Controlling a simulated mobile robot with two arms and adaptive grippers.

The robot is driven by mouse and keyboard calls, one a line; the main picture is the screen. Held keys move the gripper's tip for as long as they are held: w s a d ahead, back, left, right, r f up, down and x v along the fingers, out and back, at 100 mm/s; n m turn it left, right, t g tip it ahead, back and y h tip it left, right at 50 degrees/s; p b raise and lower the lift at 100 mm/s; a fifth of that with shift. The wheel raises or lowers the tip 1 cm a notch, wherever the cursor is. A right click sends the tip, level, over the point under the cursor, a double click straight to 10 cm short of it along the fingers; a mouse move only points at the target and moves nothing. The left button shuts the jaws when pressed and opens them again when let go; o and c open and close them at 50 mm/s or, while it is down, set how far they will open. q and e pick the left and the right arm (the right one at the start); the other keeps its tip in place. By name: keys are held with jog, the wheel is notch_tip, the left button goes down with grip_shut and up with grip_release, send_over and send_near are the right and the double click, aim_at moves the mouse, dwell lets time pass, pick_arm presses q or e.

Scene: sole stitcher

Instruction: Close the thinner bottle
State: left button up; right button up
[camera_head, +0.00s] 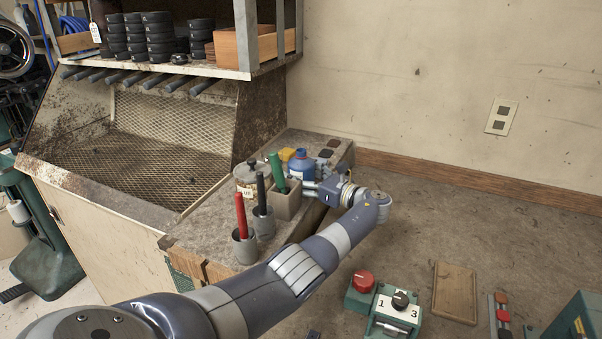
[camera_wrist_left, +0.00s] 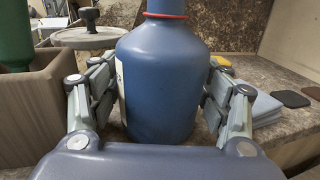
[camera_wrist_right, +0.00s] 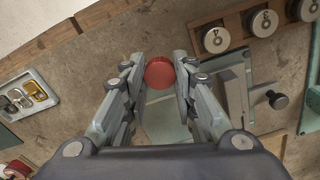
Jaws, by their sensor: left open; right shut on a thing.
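The blue thinner bottle (camera_head: 301,168) stands upright on the worn side bench. In the left wrist view the bottle (camera_wrist_left: 160,85) stands between my left fingers, with a red ring round its neck; its top is cut off. My left gripper (camera_head: 309,187) is open around the bottle's body. In the right wrist view my right gripper (camera_wrist_right: 160,68) is shut on a red round cap (camera_wrist_right: 159,73), held between its fingertips. My right gripper does not show in the head view.
A green box with a red button (camera_head: 363,281) sits on the bench.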

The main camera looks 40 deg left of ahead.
pick_arm(q)
jog(key=shift+d, duration=0.1)
pick_arm(e)
jog(key=shift+d, duration=0.1)
pick_arm(q)
jog(key=c, duration=1)
jog(key=shift+o, duration=0.2)
jog(key=shift+r, duration=0.25)
jog(key=shift+r+p, duration=0.3)
jog(key=shift+r, duration=0.9)
pick_arm(e)
jog(key=shift+r, duration=0.25)
pick_arm(q)
notch_tip(320, 180, up, 7)
jog(key=shift+r, duration=0.1)
